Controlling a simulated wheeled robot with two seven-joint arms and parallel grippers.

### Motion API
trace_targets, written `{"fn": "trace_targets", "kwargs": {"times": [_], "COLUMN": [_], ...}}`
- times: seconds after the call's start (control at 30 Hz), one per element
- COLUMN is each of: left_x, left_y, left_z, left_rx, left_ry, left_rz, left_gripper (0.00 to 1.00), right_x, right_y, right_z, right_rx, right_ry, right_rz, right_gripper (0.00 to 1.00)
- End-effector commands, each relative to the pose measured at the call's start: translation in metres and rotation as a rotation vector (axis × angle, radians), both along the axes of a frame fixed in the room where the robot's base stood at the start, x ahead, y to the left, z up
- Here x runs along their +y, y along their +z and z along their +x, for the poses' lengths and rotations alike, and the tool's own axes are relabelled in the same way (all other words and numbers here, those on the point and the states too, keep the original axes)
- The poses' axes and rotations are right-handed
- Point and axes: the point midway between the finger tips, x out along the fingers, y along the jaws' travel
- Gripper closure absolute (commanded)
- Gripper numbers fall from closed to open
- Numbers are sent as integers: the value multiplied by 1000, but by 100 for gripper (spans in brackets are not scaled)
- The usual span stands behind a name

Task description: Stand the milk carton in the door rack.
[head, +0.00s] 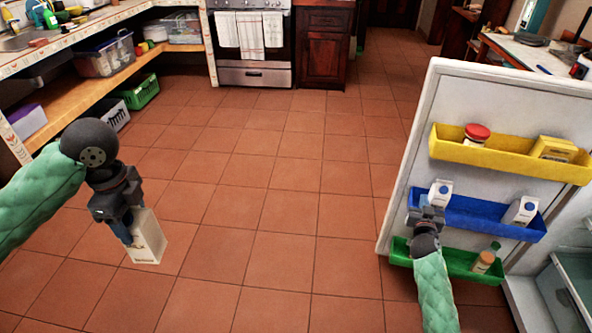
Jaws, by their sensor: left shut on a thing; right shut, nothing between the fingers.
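My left gripper (128,230) is shut on a cream-white milk carton (149,243), held roughly upright above the tiled floor at the left. The gripper covers the carton's upper left side. The open fridge door at the right carries a yellow rack (480,158), a blue rack (482,222) and a green rack (455,265). My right gripper (431,213) is shut and empty, at the left end of the blue rack, in front of a white carton with a blue cap (440,190). Whether it touches the rack or that carton I cannot tell.
Another white carton (522,210) stands at the blue rack's right end. The yellow rack holds a red-lidded jar (476,133) and a yellow box (554,149); the green rack holds bottles (484,261). The floor between my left gripper and the door is clear.

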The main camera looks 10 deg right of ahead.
Motion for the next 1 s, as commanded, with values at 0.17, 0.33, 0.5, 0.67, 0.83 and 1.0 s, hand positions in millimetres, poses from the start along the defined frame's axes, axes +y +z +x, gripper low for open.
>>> {"fn": "trace_targets", "kwargs": {"times": [0.17,0.33,0.5,0.67,0.83,1.0], "left_x": [0,0,0,0,0,0], "left_y": [3,5,7,9,11,11], "left_z": [0,0,0,1,1,1], "left_rx": [-1,-1,-1,-1,-1,-1], "left_ry": [1,2,2,3,3,3], "left_rz": [0,0,0,0,0,0], "left_gripper": [81,81,81,81,81,81], "right_x": [-9,-20,-31,-41,-49,-52], "right_y": [3,2,1,2,1,1], "right_z": [20,46,72,94,112,121], "right_rx": [0,1,2,2,2,3], "right_ry": [0,0,0,0,-1,0], "right_rz": [-2,-2,-2,-1,-2,-1], "right_gripper": [100,100,100,100,100,100]}}
